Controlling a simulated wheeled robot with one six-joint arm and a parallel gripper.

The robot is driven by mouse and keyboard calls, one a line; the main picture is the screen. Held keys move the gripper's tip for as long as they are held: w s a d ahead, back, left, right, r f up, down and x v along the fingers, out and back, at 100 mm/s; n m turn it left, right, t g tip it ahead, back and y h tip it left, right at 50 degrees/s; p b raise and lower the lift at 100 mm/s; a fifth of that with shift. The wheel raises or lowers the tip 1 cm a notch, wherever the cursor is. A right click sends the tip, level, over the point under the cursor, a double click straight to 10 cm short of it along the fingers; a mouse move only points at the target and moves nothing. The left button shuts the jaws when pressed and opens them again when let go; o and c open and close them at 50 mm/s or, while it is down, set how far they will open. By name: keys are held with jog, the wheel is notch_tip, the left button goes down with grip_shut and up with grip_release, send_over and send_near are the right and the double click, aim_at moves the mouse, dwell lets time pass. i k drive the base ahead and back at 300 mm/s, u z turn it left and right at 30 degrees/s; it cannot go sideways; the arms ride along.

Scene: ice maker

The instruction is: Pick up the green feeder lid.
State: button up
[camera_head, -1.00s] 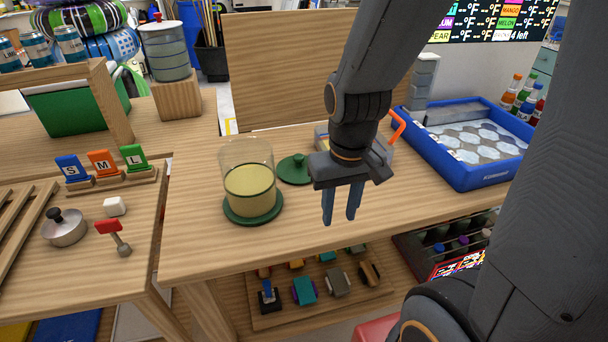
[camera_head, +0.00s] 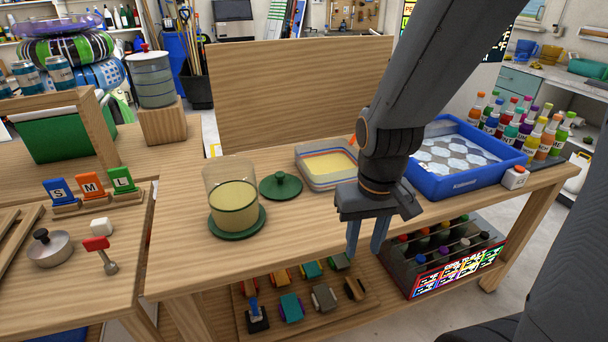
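The green feeder lid (camera_head: 281,186) is a flat round disc with a small knob on top. It lies on the wooden table, behind and to the right of a clear cylinder of yellow contents (camera_head: 234,204) on a green round base (camera_head: 237,222). My gripper (camera_head: 367,240) points down to the right of the lid and nearer the front edge. Its two blue-grey fingers are apart with nothing between them. The lid is in full view and apart from my gripper.
A clear tray with yellow contents (camera_head: 326,166) lies right of the lid, partly behind my arm. A blue crate (camera_head: 466,180) stands at the right. A wooden panel (camera_head: 298,92) rises behind the table. The table's front middle is bare.

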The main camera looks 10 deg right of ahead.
aim_at(280, 185)
jog(key=z, duration=0.3)
jog(key=i, duration=0.9)
jog(key=u, duration=0.15)
